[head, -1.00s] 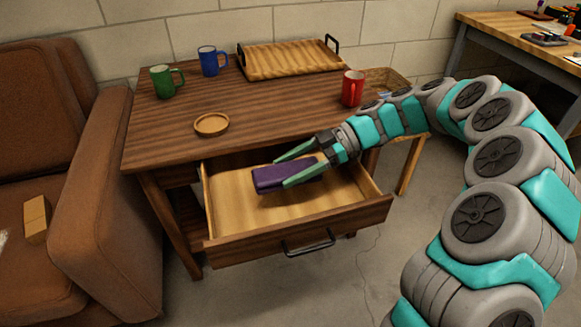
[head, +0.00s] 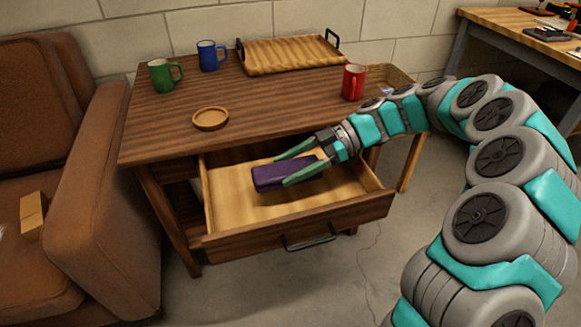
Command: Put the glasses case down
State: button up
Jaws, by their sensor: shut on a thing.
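The glasses case (head: 273,176) is a dark purple box in the head view. It is within the opening of the pulled-out wooden drawer (head: 230,209), low over the drawer's floor. I cannot tell whether its underside touches the floor. My gripper (head: 297,169) reaches in from the right and is shut on the case, with one green finger on the far side and one on the near side.
The drawer belongs to a brown wooden table (head: 160,122). On top are a green mug (head: 161,77), a blue mug (head: 208,58), a red mug (head: 352,84), a round dish (head: 210,119) and a wooden tray (head: 288,56). An armchair (head: 110,200) stands left.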

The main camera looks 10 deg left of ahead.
jog(key=shift+f, duration=0.15)
jog(key=o, duration=1.4)
jog(key=shift+r+p, duration=0.9)
jog(key=shift+p, duration=0.35)
jog(key=shift+w+d+f, duration=0.1)
jog(key=shift+w+d, duration=0.15)
jog(key=shift+d, duration=0.05)
jog(key=shift+b+v, duration=0.9)
jog(key=shift+v, duration=4.7)
jog(key=shift+s, duration=0.1)
